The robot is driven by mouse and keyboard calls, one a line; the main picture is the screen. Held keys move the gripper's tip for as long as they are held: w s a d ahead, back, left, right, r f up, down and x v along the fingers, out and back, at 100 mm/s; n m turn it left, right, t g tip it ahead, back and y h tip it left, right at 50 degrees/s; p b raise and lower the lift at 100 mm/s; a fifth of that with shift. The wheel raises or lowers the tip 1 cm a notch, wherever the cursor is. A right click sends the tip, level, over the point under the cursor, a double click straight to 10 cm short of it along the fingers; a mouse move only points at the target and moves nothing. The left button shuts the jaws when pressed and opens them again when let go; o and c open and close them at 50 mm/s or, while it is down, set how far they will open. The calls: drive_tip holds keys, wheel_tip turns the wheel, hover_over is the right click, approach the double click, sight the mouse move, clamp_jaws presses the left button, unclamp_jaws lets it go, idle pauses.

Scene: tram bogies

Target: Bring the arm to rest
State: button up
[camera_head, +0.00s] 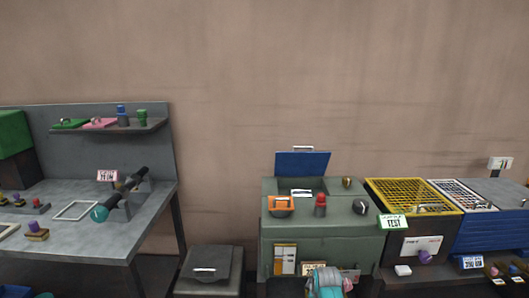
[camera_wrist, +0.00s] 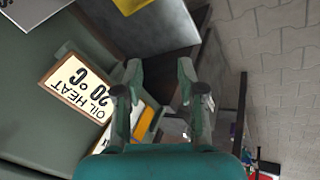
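My gripper (camera_wrist: 160,72) is open in the wrist view, its two fingers spread with nothing between them. Behind the fingers are the green cabinet's side, a sign reading "OIL HEAT 20 °C" (camera_wrist: 77,86) and an orange-and-white card (camera_wrist: 143,124). In the head view, a teal part of my arm (camera_head: 326,284) shows at the bottom edge, in front of the green cabinet (camera_head: 320,236). The fingertips cannot be made out in that view.
A grey workbench (camera_head: 150,205) with a shelf stands at the left. A dark lidded bin (camera_head: 208,270) stands between bench and cabinet. A yellow grid crate (camera_head: 412,194) and a blue crate (camera_head: 490,232) stand at the right. Paved floor (camera_wrist: 275,50) shows at the wrist view's right.

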drive_tip(key=s+f+m+t, duration=0.1)
drive_tip(key=s+f+m, duration=0.1)
drive_tip(key=s+f, duration=0.55)
drive_tip(key=s+f+m+t, duration=0.1)
drive_tip(key=s+f, duration=0.4)
drive_tip(key=s, duration=0.6)
drive_tip(key=s+r+m+t, duration=0.2)
drive_tip(key=s, duration=1.1)
drive_tip(key=s+r+m+t, duration=0.2)
drive_tip(key=s, duration=1.1)
drive_tip(key=s+r+m+t, duration=0.1)
drive_tip(key=s+r+m, duration=0.1)
drive_tip(key=s+r, duration=0.8)
drive_tip(key=s+r+m+t, duration=0.2)
drive_tip(key=s+r+m, duration=0.1)
drive_tip(key=s+r, duration=0.8)
wheel_tip(320, 180, up, 6)
drive_tip(key=shift+s+d+f, duration=0.1)
drive_tip(key=shift+s+d, duration=0.1)
